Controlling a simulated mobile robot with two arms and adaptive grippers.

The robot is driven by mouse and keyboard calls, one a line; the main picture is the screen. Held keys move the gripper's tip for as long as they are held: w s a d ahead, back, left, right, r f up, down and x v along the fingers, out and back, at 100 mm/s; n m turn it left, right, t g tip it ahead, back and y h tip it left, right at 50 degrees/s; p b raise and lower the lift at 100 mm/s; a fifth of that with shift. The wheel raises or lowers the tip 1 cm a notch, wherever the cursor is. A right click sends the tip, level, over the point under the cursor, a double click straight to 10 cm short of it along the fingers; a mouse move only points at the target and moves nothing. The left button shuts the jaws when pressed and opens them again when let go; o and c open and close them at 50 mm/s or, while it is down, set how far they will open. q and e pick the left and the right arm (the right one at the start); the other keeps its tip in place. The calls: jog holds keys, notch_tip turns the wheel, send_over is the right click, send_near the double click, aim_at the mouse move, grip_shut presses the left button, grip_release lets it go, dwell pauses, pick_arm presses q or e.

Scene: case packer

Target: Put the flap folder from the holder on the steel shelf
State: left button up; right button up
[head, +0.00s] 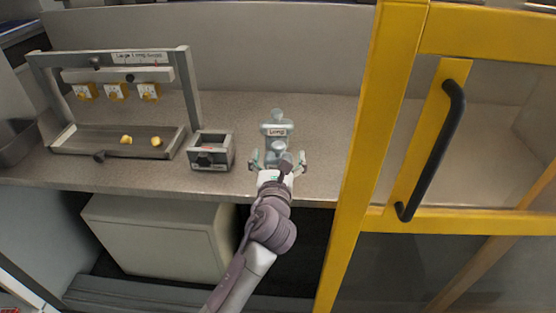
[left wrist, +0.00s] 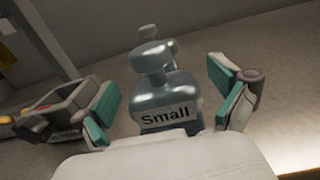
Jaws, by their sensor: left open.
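A shiny blue-grey metal piece with rounded knobs and a label (head: 277,117) stands upright on the counter in the head view. In the left wrist view the label on this piece (left wrist: 165,100) reads "Small", with another knob behind. I cannot tell which part is the flap folder and which the holder. My left gripper (head: 279,163) is open, its teal-padded fingers apart on either side of the piece's near end. In the left wrist view the gripper (left wrist: 165,98) shows no visible contact with it. No steel shelf can be made out for certain. My right gripper is not in view.
A small grey open box (head: 211,168) stands left of my gripper. Further left is a grey frame (head: 193,95) with yellow knobs and a tray (head: 110,147) holding two yellow pieces. A yellow-framed door (head: 352,190) with a black handle (head: 436,150) bounds the right.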

pick_arm(q)
jog(key=s, duration=1.2)
notch_tip(320, 180, down, 24)
jog(key=a+n+g, duration=0.2)
jog(key=n+g, duration=0.3)
jog(key=n, duration=0.1)
jog(key=s+a+f+n+g, duration=0.2)
jog(key=s+f+n, duration=0.1)
jog(key=f, duration=0.5)
jog(key=s+a+f+n+g, duration=0.2)
jog(key=s+f+n, duration=0.15)
jog(key=f, duration=0.35)
jog(key=s+a+f+n+g, duration=0.2)
jog(key=s+a+f+n, duration=0.25)
jog(key=s+f, duration=0.4)
jog(key=s+a+f+n+g, duration=0.2)
jog(key=s+a+f+n, duration=0.2)
jog(key=s+f+n, duration=0.35)
jog(key=s+a+f+n+g, duration=0.2)
jog(key=s+a+f+n, duration=0.1)
jog(key=s, duration=0.7)
jog(key=s+a+f+n+g+p, duration=0.1)
jog(key=s+a+f+n, duration=0.3)
jog(key=s, duration=0.6)
jog(key=shift+n+g+y, duration=0.3)
jog(key=shift+n+g, duration=0.2)
jog(key=shift+n, duration=0.75)
